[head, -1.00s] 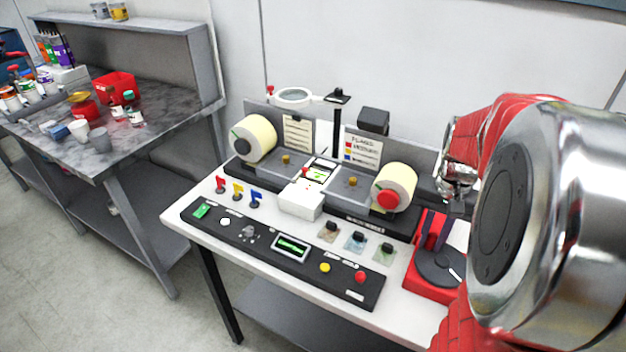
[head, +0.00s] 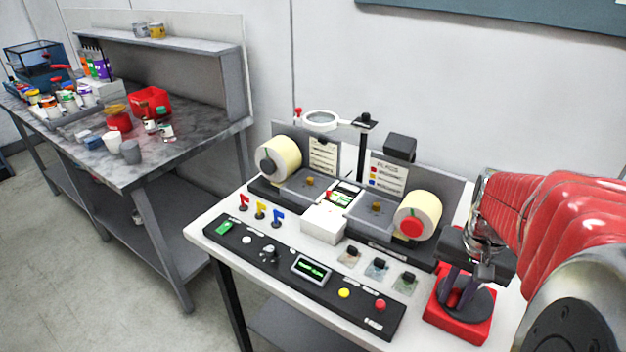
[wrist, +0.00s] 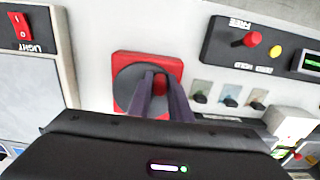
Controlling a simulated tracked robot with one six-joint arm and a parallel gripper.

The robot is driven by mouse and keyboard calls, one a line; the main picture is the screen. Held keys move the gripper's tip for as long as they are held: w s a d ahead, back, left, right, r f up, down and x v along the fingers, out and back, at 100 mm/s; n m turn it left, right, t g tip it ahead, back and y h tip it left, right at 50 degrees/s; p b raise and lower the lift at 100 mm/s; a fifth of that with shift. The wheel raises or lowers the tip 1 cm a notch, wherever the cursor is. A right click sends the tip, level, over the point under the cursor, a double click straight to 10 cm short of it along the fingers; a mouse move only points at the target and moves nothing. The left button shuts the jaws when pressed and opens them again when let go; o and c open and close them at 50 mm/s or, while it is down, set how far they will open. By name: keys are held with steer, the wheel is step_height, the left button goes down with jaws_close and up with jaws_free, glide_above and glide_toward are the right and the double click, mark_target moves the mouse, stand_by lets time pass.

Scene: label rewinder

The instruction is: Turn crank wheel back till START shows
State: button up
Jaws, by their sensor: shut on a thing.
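The crank wheel (head: 482,309) is a dark grey disc on a red base at the right front of the rewinder table. It also shows in the wrist view (wrist: 124,90). My gripper (head: 464,292) reaches down to the wheel, its two dark purple fingers (wrist: 160,76) close together over the disc. The small label window (head: 343,196) between the two rolls shows a pale label with coloured marks, too small to read. The display (head: 311,269) has green text I cannot read.
The right roll (head: 424,208) with its red hub and the left roll (head: 283,153) stand behind the control panel (head: 240,243). Stamps (head: 377,267) sit just left of the wheel. A magnifier (head: 321,120) stands above the rewinder. A cluttered bench (head: 180,165) is at the left.

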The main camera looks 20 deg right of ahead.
steer(key=shift+s+d, duration=0.25)
steer(key=shift+s, duration=0.3)
steer(key=shift+s+d, duration=0.2)
steer(key=shift+s, duration=0.3)
steer(key=shift+w, duration=0.1)
steer(key=o, duration=0.9)
steer(key=shift+c, duration=0.2)
step_height(320, 180, up, 9)
stand_by(0.4)
